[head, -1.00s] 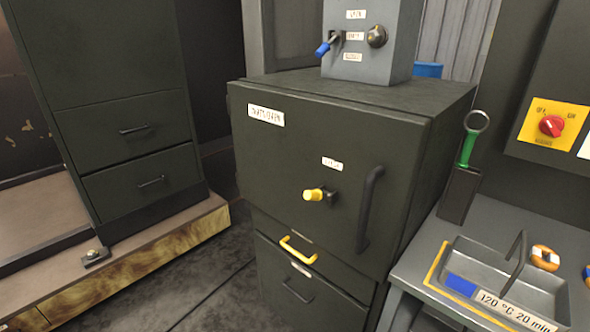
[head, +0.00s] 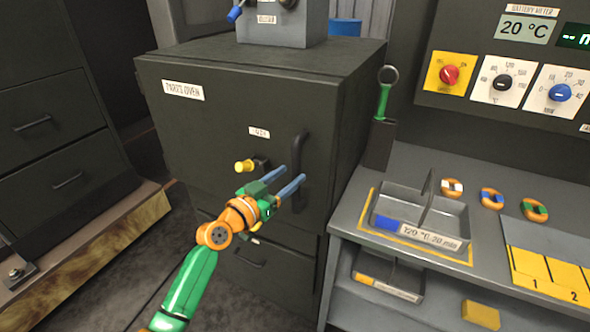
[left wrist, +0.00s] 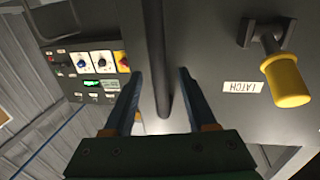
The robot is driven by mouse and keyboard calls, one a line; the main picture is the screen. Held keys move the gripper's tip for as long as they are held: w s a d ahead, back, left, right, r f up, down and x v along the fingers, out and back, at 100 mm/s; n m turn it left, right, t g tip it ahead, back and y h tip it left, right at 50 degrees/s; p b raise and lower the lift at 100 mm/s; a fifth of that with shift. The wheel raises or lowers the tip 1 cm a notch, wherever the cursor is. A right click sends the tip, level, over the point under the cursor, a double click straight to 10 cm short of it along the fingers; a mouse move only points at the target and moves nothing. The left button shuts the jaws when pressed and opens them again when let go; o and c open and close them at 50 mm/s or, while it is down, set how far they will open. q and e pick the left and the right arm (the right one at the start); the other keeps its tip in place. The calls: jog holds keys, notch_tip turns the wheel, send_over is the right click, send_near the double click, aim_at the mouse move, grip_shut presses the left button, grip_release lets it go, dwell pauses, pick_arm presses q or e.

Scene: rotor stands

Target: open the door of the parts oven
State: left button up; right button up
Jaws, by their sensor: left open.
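The parts oven is a dark box with a closed door (head: 215,120) in the head view. The dark vertical door handle (head: 300,150) is on the right side of the door. A latch with a yellow knob (head: 243,166) sits left of it, knob pointing left; it also shows in the left wrist view (left wrist: 287,82). My left gripper (head: 291,173) is open at the handle. In the left wrist view, the handle (left wrist: 156,60) runs between the two blue fingers (left wrist: 160,71), with gaps on both sides. My right gripper is not in view.
A grey bench (head: 400,170) stands close on the right, with a divided tray (head: 455,247) and several ringed parts on it. A control panel (head: 500,75) is above the bench. A dark drawer cabinet (head: 45,150) stands left. Floor shows between cabinet and oven.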

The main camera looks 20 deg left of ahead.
aim_at(293, 174)
pick_arm(q)
jog(key=x, duration=0.3)
jog(key=shift+w+d, duration=0.1)
jog(key=shift+w, duration=0.05)
jog(key=shift+f, duration=0.1)
grip_shut()
dwell(1.2)
